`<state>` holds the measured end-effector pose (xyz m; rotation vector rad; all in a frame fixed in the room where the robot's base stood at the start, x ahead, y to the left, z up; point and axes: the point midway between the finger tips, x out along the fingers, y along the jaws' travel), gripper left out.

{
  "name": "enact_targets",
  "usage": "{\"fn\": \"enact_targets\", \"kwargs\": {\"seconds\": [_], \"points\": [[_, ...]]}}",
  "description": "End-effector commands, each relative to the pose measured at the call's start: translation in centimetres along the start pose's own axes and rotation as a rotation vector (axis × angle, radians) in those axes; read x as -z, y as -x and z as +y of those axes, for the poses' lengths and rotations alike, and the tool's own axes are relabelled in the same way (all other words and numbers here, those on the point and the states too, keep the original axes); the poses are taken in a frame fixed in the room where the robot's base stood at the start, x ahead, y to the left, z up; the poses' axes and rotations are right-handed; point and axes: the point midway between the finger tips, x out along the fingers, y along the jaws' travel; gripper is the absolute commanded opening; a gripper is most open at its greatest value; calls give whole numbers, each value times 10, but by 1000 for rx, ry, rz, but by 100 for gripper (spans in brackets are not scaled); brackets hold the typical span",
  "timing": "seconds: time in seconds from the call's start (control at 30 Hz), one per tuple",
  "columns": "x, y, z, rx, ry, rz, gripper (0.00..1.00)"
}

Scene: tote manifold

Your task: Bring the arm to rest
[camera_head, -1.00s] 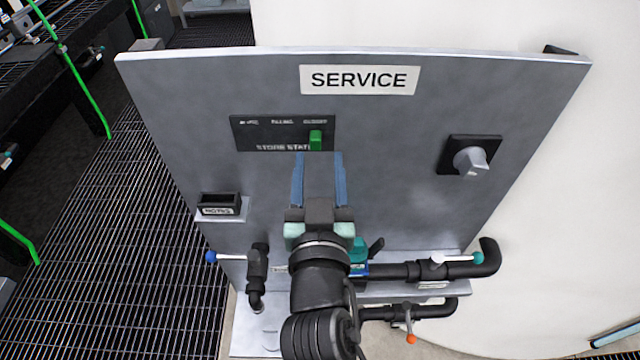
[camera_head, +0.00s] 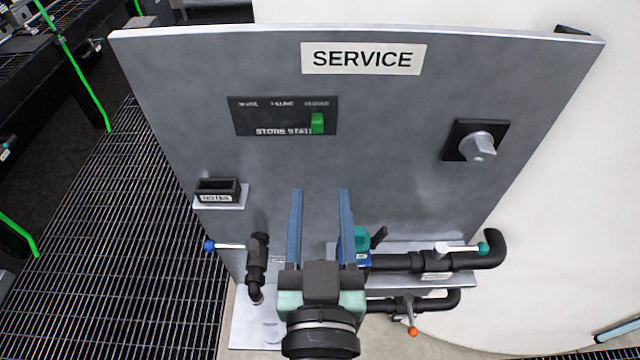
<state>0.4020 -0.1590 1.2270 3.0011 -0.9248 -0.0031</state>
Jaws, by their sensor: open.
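My gripper (camera_head: 320,195) is open and empty, its two blue fingers parallel and pointing up the picture. It is in front of the lower middle of the grey service panel (camera_head: 385,175). My gripper body hides part of the pipework and the shelf below the panel.
A grey knob (camera_head: 477,147) is on the panel's right. A small black holder (camera_head: 217,190) is on the left. Below are a blue-tipped valve lever (camera_head: 228,246), a teal-tipped lever (camera_head: 462,248), an orange-tipped lever (camera_head: 411,318) and black pipes (camera_head: 395,263). Dark grating (camera_head: 120,240) lies left.

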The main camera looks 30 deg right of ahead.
Motion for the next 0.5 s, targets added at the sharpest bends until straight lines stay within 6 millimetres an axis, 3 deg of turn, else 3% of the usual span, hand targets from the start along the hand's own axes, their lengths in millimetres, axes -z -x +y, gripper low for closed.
{"fn": "enact_targets", "kwargs": {"seconds": [0.33, 0.43, 0.5], "points": [[6, -3, -4, 9, -7, 14, 52], [28, -11, -17, 42, -29, 59, 52], [54, -19, -32, 82, -54, 112, 52]]}}
